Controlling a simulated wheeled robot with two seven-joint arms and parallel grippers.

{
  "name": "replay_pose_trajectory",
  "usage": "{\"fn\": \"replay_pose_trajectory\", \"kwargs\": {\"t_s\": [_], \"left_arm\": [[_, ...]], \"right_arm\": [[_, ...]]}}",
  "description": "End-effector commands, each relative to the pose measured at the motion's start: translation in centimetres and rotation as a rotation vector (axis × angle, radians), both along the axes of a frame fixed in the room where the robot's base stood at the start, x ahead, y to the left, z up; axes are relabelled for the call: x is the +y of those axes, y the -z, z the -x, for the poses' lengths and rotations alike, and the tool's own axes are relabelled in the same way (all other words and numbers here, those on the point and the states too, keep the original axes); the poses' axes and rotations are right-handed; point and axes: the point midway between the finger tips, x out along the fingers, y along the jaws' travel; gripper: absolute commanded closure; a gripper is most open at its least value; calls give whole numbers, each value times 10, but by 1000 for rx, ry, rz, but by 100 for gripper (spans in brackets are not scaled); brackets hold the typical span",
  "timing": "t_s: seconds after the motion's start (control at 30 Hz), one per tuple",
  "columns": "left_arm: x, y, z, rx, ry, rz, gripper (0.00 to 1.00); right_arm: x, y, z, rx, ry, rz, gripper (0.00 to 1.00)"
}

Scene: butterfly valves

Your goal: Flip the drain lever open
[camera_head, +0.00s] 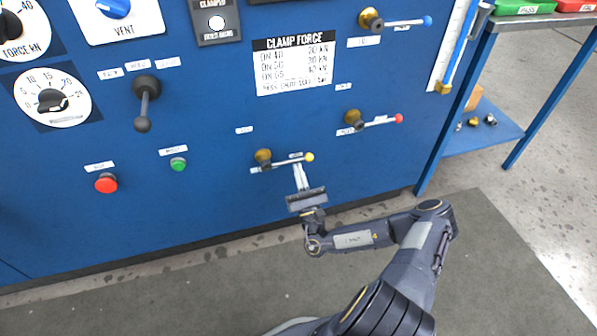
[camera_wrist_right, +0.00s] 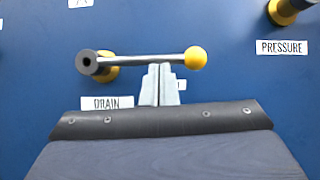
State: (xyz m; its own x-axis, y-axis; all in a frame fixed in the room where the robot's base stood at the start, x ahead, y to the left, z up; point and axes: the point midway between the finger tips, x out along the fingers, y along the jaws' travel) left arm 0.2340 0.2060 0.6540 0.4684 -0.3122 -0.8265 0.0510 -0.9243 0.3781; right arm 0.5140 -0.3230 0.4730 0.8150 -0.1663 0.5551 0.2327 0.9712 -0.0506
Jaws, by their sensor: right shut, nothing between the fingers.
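The drain lever (camera_head: 290,161) is a metal rod with a yellow ball knob on a brass and dark hub, low on the blue panel. It lies almost level, with the knob to the right. In the right wrist view the lever (camera_wrist_right: 150,59) runs across above the "DRAIN" label (camera_wrist_right: 107,103). My right gripper (camera_head: 298,168) is shut and empty. Its fingertips (camera_wrist_right: 161,68) are just below the rod, near the knob; I cannot tell whether they touch it. My left gripper is not in view.
A red-knobbed lever (camera_head: 375,122) sits up and to the right, and a blue-knobbed lever (camera_head: 395,22) above it. A red button (camera_head: 106,183), a green button (camera_head: 178,164) and a dark handle (camera_head: 146,102) are to the left. A blue-legged bench (camera_head: 497,125) stands at right.

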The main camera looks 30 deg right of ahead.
Motion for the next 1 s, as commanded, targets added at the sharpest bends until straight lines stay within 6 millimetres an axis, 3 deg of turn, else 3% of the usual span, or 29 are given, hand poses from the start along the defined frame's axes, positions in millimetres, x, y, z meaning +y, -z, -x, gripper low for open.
{"fn": "replay_pose_trajectory", "kwargs": {"t_s": [0.57,1.0], "left_arm": [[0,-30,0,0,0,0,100],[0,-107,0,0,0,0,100]], "right_arm": [[-3,-16,0,25,1,112,100],[-4,-53,0,106,1,449,100]]}}
